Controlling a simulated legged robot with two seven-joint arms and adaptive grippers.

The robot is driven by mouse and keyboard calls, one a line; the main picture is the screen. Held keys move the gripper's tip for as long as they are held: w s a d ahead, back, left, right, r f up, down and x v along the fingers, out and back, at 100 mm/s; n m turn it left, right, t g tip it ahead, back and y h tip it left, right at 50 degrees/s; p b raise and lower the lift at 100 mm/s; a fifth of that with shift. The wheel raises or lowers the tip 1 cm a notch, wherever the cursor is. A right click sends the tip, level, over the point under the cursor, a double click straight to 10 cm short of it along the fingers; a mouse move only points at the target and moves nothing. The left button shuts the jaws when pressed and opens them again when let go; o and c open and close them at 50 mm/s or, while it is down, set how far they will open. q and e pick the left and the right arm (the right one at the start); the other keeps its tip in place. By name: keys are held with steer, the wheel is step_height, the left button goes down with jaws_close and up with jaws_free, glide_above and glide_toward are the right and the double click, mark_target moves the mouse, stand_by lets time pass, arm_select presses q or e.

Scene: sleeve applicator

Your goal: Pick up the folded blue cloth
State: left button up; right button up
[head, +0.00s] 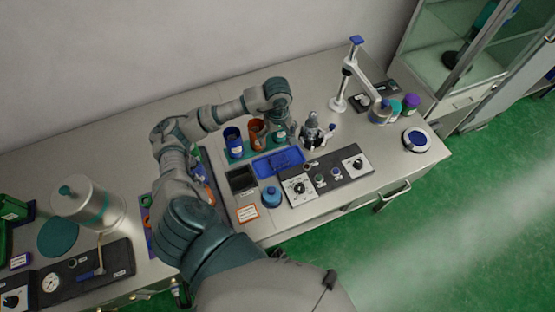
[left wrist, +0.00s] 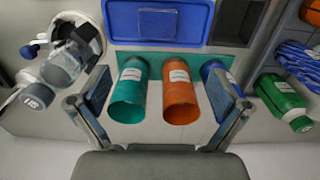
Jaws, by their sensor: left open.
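A blue tray (head: 262,168) lies on the bench behind the control panel. A flat darker blue shape (head: 284,159) inside it looks like the folded cloth, but its folds are too small to make out. My left gripper (head: 279,102) is above the row of cups, beyond the tray. Its fingers (left wrist: 160,108) are spread and empty, apart from the tray. My right gripper is not in view.
Teal (left wrist: 129,95), orange (left wrist: 180,98) and blue cups stand in a rack close to my left fingers. A clamped bottle (left wrist: 60,68) is beside them. A green bottle (left wrist: 284,98) and blue striped item (left wrist: 298,62) lie opposite. A knobbed panel (head: 328,177) borders the tray.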

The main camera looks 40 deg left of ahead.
arm_select(q)
glide_above(279, 160)
steer(key=d, duration=0.1)
step_height(279, 160, down, 8)
steer(key=shift+f, duration=0.2)
steer(key=shift+s+f, duration=0.1)
steer(key=shift+f, duration=0.45)
steer(key=f, duration=0.1)
steer(key=a+f, duration=0.1)
steer(key=f, duration=0.1)
steer(key=f+p, duration=0.1)
steer(key=f, duration=0.1)
steer(key=shift+a, duration=0.35)
steer(key=shift+f, duration=0.1)
steer(key=shift+d, duration=0.3)
steer(key=shift+d+r, duration=0.2)
steer(key=shift+d, duration=0.05)
steer(key=c, duration=0.8)
steer(key=shift+c, duration=0.9)
steer(key=shift+a, duration=0.1)
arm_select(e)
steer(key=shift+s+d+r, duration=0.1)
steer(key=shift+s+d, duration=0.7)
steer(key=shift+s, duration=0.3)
